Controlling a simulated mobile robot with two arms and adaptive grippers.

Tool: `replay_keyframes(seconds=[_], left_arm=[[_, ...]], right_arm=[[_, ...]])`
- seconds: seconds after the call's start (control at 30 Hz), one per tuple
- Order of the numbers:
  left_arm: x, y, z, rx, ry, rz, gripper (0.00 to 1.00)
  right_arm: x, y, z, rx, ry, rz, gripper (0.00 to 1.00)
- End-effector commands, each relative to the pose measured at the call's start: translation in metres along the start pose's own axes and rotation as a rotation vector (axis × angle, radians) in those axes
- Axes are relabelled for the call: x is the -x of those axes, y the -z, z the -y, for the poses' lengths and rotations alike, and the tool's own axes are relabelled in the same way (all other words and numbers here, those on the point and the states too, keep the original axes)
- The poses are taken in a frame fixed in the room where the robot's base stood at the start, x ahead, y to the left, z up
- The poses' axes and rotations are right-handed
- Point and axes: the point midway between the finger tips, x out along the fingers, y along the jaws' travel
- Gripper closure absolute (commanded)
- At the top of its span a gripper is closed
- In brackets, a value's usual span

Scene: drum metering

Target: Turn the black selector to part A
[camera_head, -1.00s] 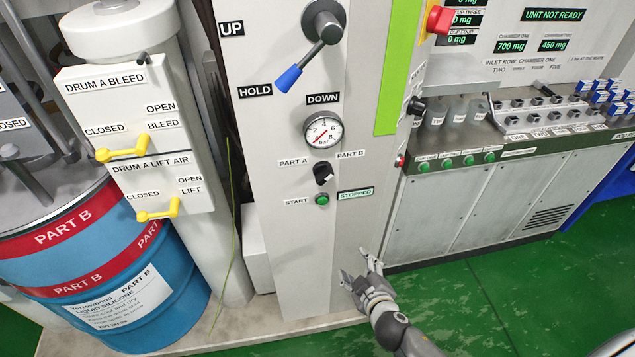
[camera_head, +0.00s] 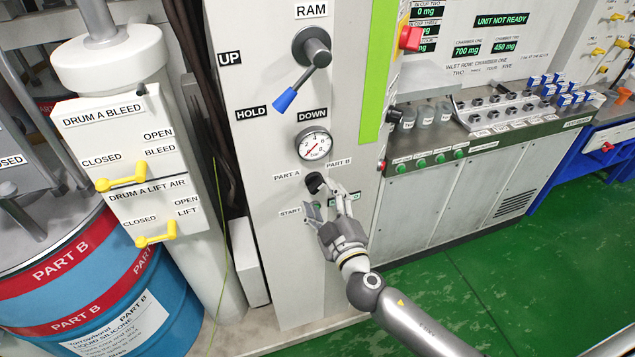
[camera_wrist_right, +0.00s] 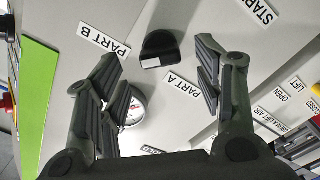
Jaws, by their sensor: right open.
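The black selector (camera_head: 315,182) sits on the grey panel below the gauge, between the PART A label (camera_head: 287,175) and the PART B label (camera_head: 339,162). My right gripper (camera_head: 322,196) is open just in front of and below it, fingers pointing at the panel. In the right wrist view the selector (camera_wrist_right: 160,48) lies between the spread fingers, with clear gaps on both sides and no visible contact. A pale mark shows on its lower-left edge there, the side nearer PART B. My left gripper is out of view.
The green START button (camera_head: 317,207) and STOPPED display are partly hidden behind my right gripper. The pressure gauge (camera_head: 314,145) and blue-handled ram lever (camera_head: 300,80) are above. Yellow valve handles (camera_head: 120,183) are at left. Green floor (camera_head: 450,290) is open at right.

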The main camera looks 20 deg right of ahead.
Motion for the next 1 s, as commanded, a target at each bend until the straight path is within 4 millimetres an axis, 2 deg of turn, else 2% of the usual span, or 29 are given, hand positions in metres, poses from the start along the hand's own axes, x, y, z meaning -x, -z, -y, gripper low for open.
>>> replay_keyframes(seconds=[0.1,0.3,0.73,1.0], left_arm=[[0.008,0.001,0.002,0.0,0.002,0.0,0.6],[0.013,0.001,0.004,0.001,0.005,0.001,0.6],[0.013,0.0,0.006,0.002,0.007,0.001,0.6],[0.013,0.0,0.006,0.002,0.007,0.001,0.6]], right_arm=[[-0.019,0.002,-0.002,0.0,0.0,0.0,0.39],[-0.038,0.0,0.0,0.0,0.001,0.0,0.39],[-0.044,-0.001,0.001,-0.001,0.002,0.001,0.39],[-0.044,-0.001,0.001,-0.001,0.002,0.001,0.74]])
